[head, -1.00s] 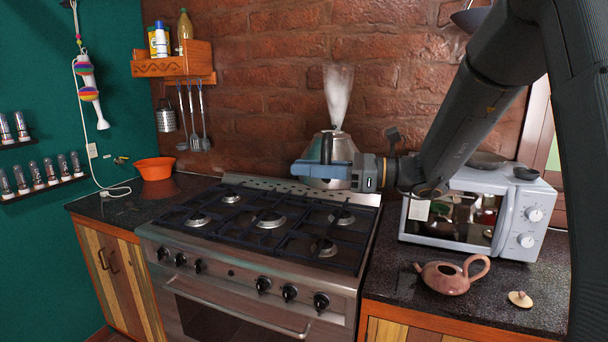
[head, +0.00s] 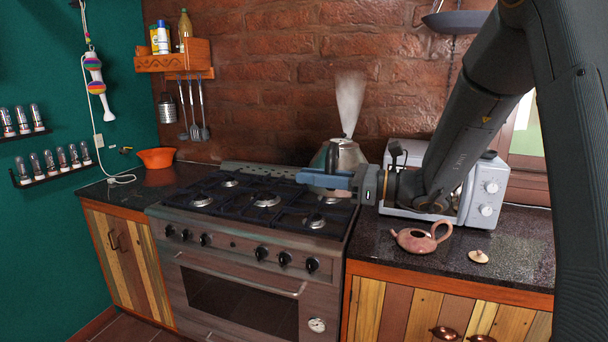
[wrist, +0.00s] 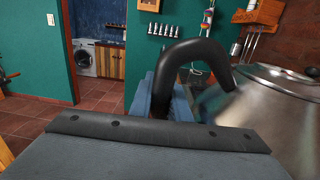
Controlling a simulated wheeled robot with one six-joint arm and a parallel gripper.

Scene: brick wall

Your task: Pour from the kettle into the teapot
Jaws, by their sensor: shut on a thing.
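A steel kettle (head: 347,153) with a black handle is held in my gripper (head: 325,180) above the back right of the stove, with steam rising from it. In the wrist view the black handle (wrist: 190,58) stands between the blue fingers, and the kettle's steel body (wrist: 270,115) is at the right. My gripper is shut on the handle. The kettle looks about upright; its spout is hard to make out. The brown teapot (head: 419,239) stands on the dark counter right of the stove, uncovered, below and right of the kettle. Its lid (head: 479,256) lies beside it.
The stove (head: 262,205) with black grates lies below and left of the kettle. A white microwave (head: 487,196) stands on the counter behind the teapot, close to my arm. An orange bowl (head: 156,158) sits on the left counter. The counter around the teapot is mostly clear.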

